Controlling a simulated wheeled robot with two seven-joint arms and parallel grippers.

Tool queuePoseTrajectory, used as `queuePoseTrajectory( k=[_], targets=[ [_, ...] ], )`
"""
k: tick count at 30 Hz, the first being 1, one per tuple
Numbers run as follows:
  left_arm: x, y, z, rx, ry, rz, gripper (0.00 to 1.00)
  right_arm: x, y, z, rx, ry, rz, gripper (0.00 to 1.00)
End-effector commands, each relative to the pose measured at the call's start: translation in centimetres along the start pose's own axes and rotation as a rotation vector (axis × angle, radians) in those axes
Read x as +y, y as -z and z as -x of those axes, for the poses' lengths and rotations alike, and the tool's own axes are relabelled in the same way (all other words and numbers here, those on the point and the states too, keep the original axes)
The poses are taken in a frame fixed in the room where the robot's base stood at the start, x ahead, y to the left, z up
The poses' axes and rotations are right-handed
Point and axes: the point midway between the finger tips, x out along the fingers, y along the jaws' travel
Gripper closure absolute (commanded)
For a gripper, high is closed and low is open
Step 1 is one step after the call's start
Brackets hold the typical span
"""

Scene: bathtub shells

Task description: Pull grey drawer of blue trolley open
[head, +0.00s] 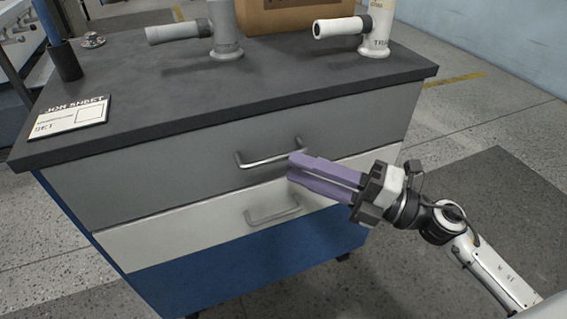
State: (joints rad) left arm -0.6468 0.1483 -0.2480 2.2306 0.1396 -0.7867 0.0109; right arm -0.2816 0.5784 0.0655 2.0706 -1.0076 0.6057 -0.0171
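The blue trolley (250,262) stands in front of me with a dark grey top. Its upper drawer is the grey drawer (150,171), flush with the body and closed. A metal bar handle (262,161) is on its front. My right gripper (290,168) reaches in from the right, its purple fingers close together with only a thin gap between them. Its fingertips are at the right end of the handle and overlap it in the picture. I cannot tell whether they touch it. Nothing shows held between the fingers. My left gripper is out of view.
A white drawer (150,234) with its own handle (273,213) lies below the grey one. On the top are a job sheet (70,117), a dark cup (65,62), a grey tool (222,35), a white tool (376,30) and a cardboard box (290,14). Floor at right is clear.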

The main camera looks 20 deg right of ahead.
Motion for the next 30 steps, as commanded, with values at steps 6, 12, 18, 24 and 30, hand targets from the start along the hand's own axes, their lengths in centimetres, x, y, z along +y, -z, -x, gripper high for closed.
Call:
queuePoseTrajectory(
  k=[6, 12, 18, 24, 30],
  targets=[
    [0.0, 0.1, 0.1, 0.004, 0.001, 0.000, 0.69, 0.1, -0.1, -3.3, -0.001, -0.002, 0.000, 0.72],
    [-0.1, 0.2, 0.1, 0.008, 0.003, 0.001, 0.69, 0.0, 0.0, -4.3, -0.002, 0.000, -0.002, 0.72],
    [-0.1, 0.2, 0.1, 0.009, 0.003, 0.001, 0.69, -0.1, 0.0, -4.3, -0.002, 0.000, -0.002, 0.72],
    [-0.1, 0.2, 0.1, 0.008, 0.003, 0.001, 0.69, -0.1, 0.0, -4.3, -0.002, 0.000, -0.003, 1.00],
    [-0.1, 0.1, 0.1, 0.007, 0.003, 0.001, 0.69, -0.1, 0.0, -4.3, -0.002, 0.000, -0.003, 1.00]
  ],
)
